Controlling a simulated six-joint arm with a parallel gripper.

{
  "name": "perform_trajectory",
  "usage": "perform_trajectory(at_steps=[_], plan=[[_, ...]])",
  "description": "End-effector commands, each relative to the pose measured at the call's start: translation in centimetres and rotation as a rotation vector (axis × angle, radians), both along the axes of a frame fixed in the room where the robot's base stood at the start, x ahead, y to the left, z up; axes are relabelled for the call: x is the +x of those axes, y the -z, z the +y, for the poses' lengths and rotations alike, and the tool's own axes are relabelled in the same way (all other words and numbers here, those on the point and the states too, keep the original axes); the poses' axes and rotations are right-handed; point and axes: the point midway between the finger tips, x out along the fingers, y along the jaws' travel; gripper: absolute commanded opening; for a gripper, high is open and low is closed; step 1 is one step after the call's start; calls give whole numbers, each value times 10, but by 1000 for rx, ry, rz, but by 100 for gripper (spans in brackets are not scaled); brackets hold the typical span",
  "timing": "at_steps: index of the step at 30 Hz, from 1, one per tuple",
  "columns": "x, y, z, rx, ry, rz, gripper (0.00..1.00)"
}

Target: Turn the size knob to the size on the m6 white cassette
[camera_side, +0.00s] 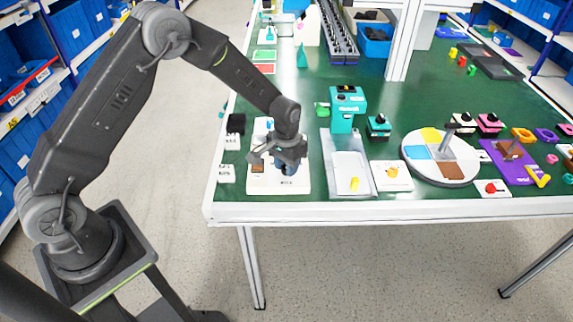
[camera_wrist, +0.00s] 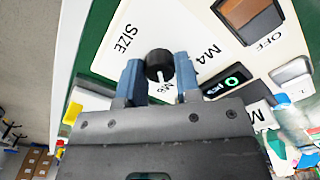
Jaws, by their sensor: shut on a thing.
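The size knob (camera_wrist: 159,63) is a round black knob on a white panel (camera_wrist: 100,55) in the wrist view. Its white pointer line points down in the picture, toward the M6 marking. The word SIZE is printed left of it and M4 right of it. My gripper (camera_wrist: 160,80) has its two blue-grey fingers on either side of the knob and is shut on it. In the side view my gripper (camera_side: 287,160) is low over the white panel (camera_side: 292,187) and hides the knob. I cannot tell which cassette is the M6 white one.
The panel also carries a brown switch marked OFF (camera_wrist: 248,15) and a black display with a green ring (camera_wrist: 226,80). Small white blocks (camera_side: 226,173) stand left of the panel. The table's front edge is close.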

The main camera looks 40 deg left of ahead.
Motion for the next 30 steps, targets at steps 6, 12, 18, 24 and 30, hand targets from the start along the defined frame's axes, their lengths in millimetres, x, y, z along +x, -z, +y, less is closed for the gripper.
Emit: perform_trajectory(at_steps=[6, 12, 18, 24, 30], plan=[[0, 0, 0, 0, 54, 0, 8], [0, 0, 0, 0, 67, 0, 8], [0, 0, 0, 0, 67, 0, 8], [0, 0, 0, 0, 67, 0, 44], [0, 0, 0, 0, 66, 0, 57]])
